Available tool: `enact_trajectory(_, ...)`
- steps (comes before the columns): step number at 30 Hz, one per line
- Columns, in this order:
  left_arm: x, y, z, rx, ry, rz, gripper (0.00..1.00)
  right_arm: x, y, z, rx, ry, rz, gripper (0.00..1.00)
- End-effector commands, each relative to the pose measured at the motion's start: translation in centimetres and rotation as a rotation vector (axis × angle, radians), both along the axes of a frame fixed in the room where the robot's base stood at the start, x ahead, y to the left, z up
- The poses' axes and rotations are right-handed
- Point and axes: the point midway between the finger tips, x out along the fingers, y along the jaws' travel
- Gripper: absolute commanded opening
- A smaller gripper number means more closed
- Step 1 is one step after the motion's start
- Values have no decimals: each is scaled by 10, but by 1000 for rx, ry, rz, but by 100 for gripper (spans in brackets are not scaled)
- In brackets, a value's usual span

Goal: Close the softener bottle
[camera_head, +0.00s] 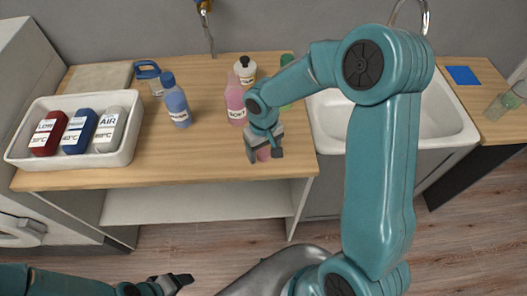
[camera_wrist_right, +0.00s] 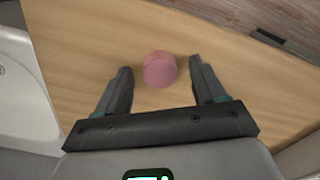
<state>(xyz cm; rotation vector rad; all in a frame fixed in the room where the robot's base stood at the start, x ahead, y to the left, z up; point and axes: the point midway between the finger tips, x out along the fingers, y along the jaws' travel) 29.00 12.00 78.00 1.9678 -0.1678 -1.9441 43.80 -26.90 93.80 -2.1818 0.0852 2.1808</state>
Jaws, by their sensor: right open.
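The pink softener bottle (camera_head: 236,100), its label partly reading "SOFT", stands upright on the wooden counter, just behind and left of my right gripper. No separate cap shows on its narrow top. A pink cap (camera_head: 264,153) sits near the counter's front edge; it also shows in the right wrist view (camera_wrist_right: 160,69). My right gripper (camera_head: 266,156) is open and points down at the cap, with a finger on each side and gaps between. My left gripper (camera_head: 180,281) is low at the bottom left, away from the counter; its jaw opening is unclear.
A white bottle with a dark cap (camera_head: 245,68) stands behind the softener, and a blue bottle (camera_head: 176,102) to its left. A green item (camera_head: 286,90) is partly hidden by my right arm. A white tray (camera_head: 125,150) holds labelled containers. The sink (camera_head: 326,125) is right.

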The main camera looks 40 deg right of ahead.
Motion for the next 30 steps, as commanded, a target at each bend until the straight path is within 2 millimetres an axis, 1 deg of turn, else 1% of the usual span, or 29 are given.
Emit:
enact_trajectory(9, 0, 0, 0, 0, 0, 0, 68, 0, 0, -1, 0, 0, 0, 70)
enact_trajectory(11, 0, 0, 0, 0, 0, 0, 68, 0, 0, -1, 0, 0, 0, 50)
enact_trajectory(12, 0, 0, 0, 0, 0, 0, 68, 0, 0, 0, 0, 0, 0, 37)
enact_trajectory(13, 0, 0, 0, 0, 0, 0, 68, 0, 0, 0, 0, 0, 0, 27)
enact_trajectory(14, 0, 0, 0, 0, 0, 0, 68, 0, 0, 0, 0, 0, 0, 17)
enact_trajectory(15, 0, 0, 0, 0, 0, 0, 68, 0, 0, 0, 0, 0, 0, 11)
enact_trajectory(25, 0, 0, -1, 0, 0, 0, 68, 0, 0, 2, 0, 0, -1, 10)
enact_trajectory(28, 0, 0, -1, 0, 0, 0, 68, 1, 0, 8, -1, -2, -1, 10)
enact_trajectory(30, 0, 0, -2, 0, 0, 0, 68, 1, 0, 16, -2, -3, -2, 10)
